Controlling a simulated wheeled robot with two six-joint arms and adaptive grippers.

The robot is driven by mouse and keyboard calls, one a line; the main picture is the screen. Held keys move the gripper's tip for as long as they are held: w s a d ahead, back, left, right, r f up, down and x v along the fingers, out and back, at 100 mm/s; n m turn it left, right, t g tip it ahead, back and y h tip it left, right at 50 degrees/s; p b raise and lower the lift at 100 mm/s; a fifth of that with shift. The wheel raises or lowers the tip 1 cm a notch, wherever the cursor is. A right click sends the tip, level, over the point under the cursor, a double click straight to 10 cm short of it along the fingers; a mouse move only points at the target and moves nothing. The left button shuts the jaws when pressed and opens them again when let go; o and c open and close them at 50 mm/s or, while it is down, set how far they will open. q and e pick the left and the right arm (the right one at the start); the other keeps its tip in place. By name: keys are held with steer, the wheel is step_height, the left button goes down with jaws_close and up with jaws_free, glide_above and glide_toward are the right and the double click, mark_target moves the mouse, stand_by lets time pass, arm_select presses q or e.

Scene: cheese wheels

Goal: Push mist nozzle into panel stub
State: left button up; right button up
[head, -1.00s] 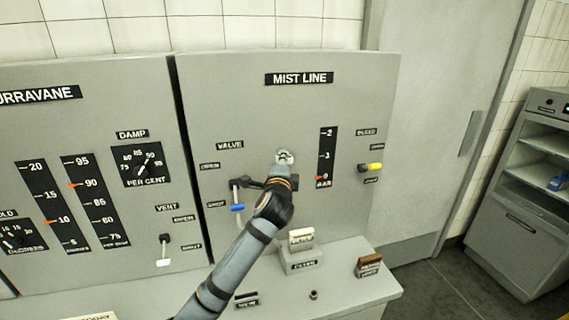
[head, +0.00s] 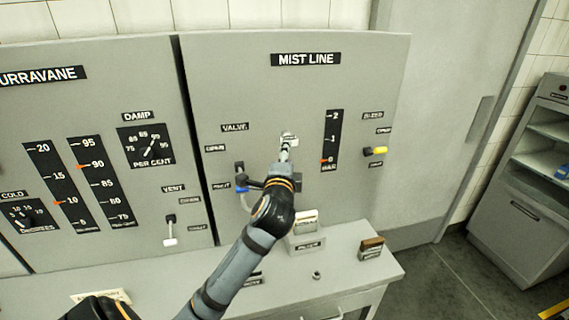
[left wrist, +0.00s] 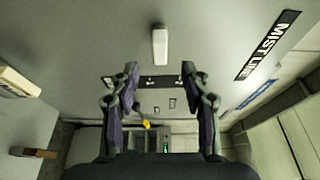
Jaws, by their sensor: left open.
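A small pale fitting, the panel stub (head: 290,137), sits on the MIST LINE panel (head: 225,80) below its label. A light rod-like piece, seemingly the mist nozzle (head: 283,153), shows just below it in the head view; whether it is seated cannot be told. In the left wrist view a pale cylinder (left wrist: 160,45), probably the same piece, stands beyond the fingertips, centred between them. My left gripper (left wrist: 159,72) is open, and nothing shows between its fingers. In the head view my wrist partly hides it. My right gripper is not in view.
A valve with a blue-tipped lever (head: 242,188) is left of my gripper. A yellow-tipped bleed lever (head: 376,151) is at right. Below, a ledge (head: 345,250) carries a pale block (head: 305,222) and a brown block (head: 371,244). A shelf cabinet (head: 530,210) stands far right.

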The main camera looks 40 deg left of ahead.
arm_select(q)
steer(key=v, duration=0.4)
steer(key=shift+s+d, duration=0.15)
steer(key=shift+s, duration=0.1)
stand_by(0.4)
